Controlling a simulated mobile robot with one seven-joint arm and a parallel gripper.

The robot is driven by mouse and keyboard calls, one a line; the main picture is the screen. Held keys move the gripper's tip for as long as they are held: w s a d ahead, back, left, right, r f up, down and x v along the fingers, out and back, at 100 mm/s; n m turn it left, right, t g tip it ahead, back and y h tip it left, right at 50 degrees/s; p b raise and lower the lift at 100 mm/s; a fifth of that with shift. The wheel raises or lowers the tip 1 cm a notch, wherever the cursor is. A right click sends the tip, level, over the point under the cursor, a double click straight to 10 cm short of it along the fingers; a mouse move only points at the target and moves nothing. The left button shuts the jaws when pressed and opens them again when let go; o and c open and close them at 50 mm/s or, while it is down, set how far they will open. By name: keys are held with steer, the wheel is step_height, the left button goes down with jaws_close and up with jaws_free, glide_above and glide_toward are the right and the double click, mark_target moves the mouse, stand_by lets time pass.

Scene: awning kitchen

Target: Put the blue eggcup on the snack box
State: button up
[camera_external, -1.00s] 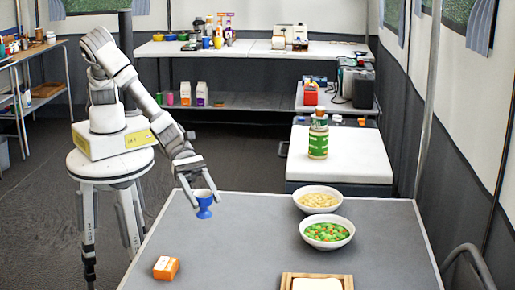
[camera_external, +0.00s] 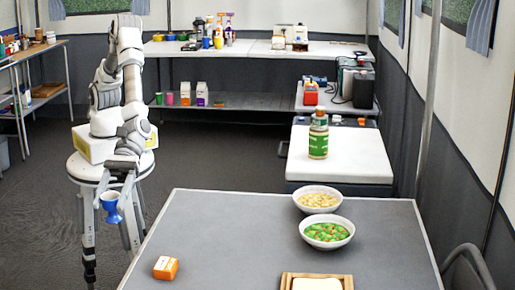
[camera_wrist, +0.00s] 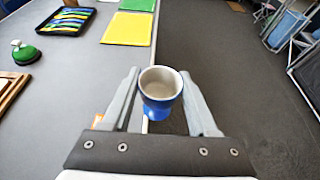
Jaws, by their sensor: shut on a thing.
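The blue eggcup (camera_external: 111,208) is between the fingers of my gripper (camera_external: 112,196), which is shut on it. It is held roughly upright, left of the table and in front of my base. In the wrist view the eggcup (camera_wrist: 160,90) shows its pale, empty-looking inside, with the fingers on both sides. The orange and white snack box (camera_external: 166,268) sits on the grey table near its front left corner, to the right of and nearer the camera than my gripper. In the wrist view a small orange patch (camera_wrist: 98,120) shows behind the left finger, mostly hidden.
On the grey table (camera_external: 230,235) stand two bowls (camera_external: 327,234) (camera_external: 318,199) and a wooden tray (camera_external: 288,282). The wrist view shows a green bell-like thing (camera_wrist: 25,53), a yellow board (camera_wrist: 127,29) and a cutlery tray (camera_wrist: 40,22). The table's middle is clear.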

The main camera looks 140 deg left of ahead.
steer(key=w+a+f, duration=0.4)
steer(key=w+a, duration=0.1)
steer(key=w+a+f+p, duration=0.1)
steer(key=w+a+f, duration=0.2)
steer(key=shift+a, duration=0.15)
steer(key=shift+f, duration=1.9)
steer(key=shift+f+b, duration=0.2)
steer(key=shift+b, duration=0.35)
steer(key=o, duration=1.4)
steer(key=shift+r, duration=0.1)
